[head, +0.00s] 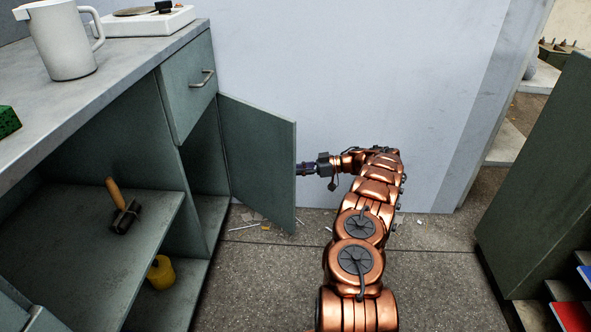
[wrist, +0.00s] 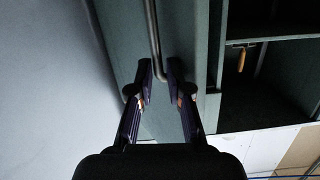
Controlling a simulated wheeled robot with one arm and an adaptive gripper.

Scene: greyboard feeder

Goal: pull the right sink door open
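The grey-green sink door (head: 260,155) stands swung well out from the cabinet in the head view, hinged beside the open compartment under the drawer. My gripper (head: 299,169) is at the door's outer side, its fingertips partly hidden behind the door's free edge. In the wrist view, the door's bar handle (wrist: 153,40) runs down to a point between the fingers of my gripper (wrist: 159,75). The fingers are apart, one on each side of the handle's end, with a visible gap. Whether either finger touches it is unclear. The handle is hidden in the head view.
A drawer (head: 188,83) sits above the compartment. A wooden-handled tool (head: 119,207) lies on the open shelf, with a yellow object (head: 161,272) below. A white jug (head: 65,40) stands on the counter. Another dark green cabinet (head: 540,185) stands right; the floor between is mostly clear, with small debris near the wall.

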